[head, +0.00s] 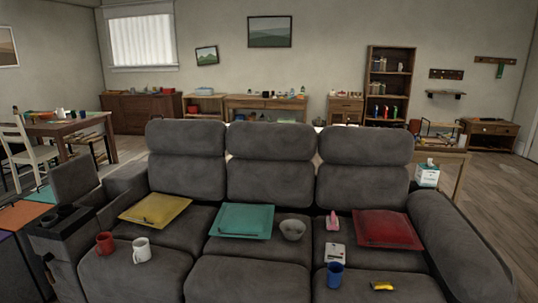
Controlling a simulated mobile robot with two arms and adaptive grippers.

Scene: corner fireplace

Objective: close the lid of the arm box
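The arm box (62,248) is at the left end of the dark grey sofa. Its top looks dark, with small rounded shapes on it that are too small to make out. A grey padded lid (76,181) stands raised, roughly upright, at the far end of the arm box. The inside of the box is not clearly visible. Neither of my grippers is in view.
A red mug (105,244) and a white mug (141,250) stand on the seat nearest the arm box. Coloured surfaces (22,214) lie left of it.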

